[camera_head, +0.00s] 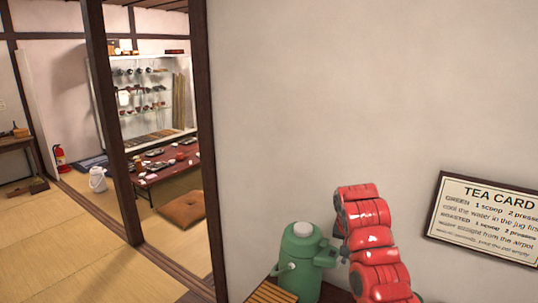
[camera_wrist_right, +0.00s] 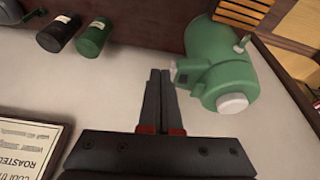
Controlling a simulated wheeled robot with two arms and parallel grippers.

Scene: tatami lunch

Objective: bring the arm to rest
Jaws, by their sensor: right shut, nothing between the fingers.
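My right arm (camera_head: 372,240), with red links, rises from the bottom of the head view in front of the wall. Its gripper cannot be made out there. In the right wrist view my right gripper (camera_wrist_right: 160,74) is shut and empty, with its two dark fingers together. The fingertips are close to the spout side of a green airpot (camera_wrist_right: 232,68); I cannot tell whether they touch. In the head view the airpot (camera_head: 299,262) stands upright just left of the arm. My left gripper is not in view.
The tea card (camera_head: 487,218) hangs on the wall at right. In the wrist view a black canister (camera_wrist_right: 57,33) and a green canister (camera_wrist_right: 94,38) stand nearby. A slatted wooden mat (camera_head: 271,293) lies by the airpot. A low table (camera_head: 150,180) is beyond the doorway.

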